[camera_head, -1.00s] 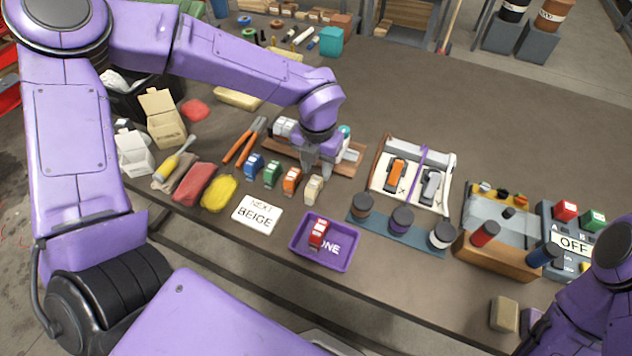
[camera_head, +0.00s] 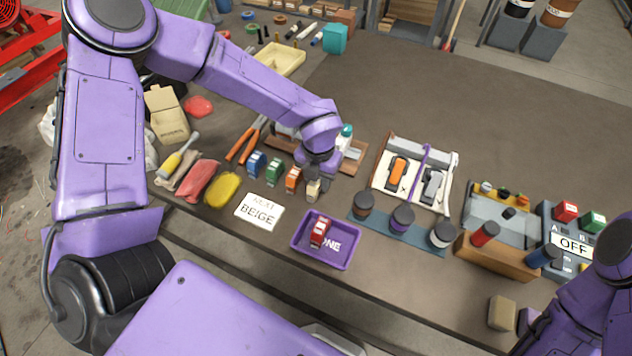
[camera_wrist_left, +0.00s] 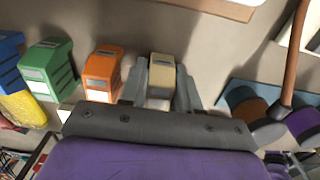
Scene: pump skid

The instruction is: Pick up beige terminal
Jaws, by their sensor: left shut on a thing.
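The beige terminal (camera_head: 313,190) stands at the right end of a row of terminals on the table in the head view. My left gripper (camera_head: 315,180) is over it, shut on it. In the left wrist view the beige terminal (camera_wrist_left: 161,75) sits between the two fingers (camera_wrist_left: 160,92). The orange terminal (camera_head: 293,178) is just left of it, then the green terminal (camera_head: 274,171) and the blue terminal (camera_head: 256,164). A card reading NEXT BEIGE (camera_head: 259,211) lies in front of the row. A purple tray (camera_head: 345,257) marked ONE holds a red terminal (camera_head: 319,231). My right gripper is not visible.
A wooden rack (camera_head: 352,160) stands behind the terminals. A yellow pouch (camera_head: 221,190) lies left.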

